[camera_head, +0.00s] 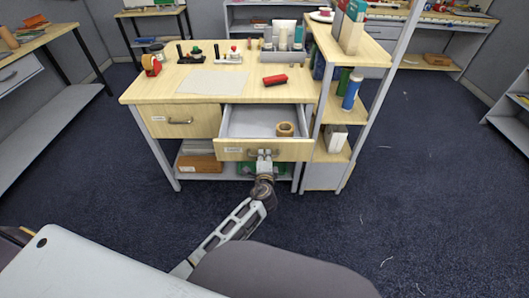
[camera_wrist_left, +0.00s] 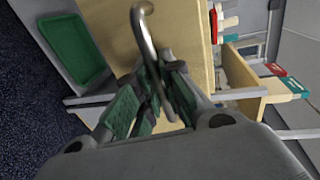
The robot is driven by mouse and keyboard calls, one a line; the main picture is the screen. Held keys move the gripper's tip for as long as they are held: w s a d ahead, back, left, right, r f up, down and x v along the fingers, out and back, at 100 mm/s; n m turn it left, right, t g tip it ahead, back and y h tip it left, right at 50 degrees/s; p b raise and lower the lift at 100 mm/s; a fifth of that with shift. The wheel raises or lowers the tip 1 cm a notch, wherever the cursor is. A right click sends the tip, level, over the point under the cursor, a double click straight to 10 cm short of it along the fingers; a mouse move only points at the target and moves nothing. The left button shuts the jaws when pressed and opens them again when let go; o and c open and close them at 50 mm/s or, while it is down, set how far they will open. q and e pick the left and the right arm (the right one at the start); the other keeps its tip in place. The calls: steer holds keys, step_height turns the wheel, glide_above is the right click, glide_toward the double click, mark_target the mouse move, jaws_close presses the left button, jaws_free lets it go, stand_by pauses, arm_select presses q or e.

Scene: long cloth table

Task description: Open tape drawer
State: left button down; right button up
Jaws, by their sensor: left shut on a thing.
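The right-hand drawer of the wooden desk, the tape drawer (camera_head: 232,150), is pulled out, and its grey inside shows. A brown tape roll (camera_head: 285,129) lies in its right part. My left gripper (camera_head: 264,157) is at the middle of the drawer front, shut on the metal drawer handle. In the left wrist view the curved handle (camera_wrist_left: 143,35) passes between the green-padded fingers of the gripper (camera_wrist_left: 150,98). My right gripper is not in view.
The left drawer (camera_head: 160,121) is shut. On the desk top are a paper sheet (camera_head: 213,82), a red object (camera_head: 275,80) and a red tape dispenser (camera_head: 151,65). A shelf unit (camera_head: 336,155) stands close on the right. The floor in front is clear.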

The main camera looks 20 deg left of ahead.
arm_select(q)
steer(key=shift+s+d, duration=0.1)
steer(key=c, duration=1.5)
jaws_free()
steer(key=shift+r, duration=0.1)
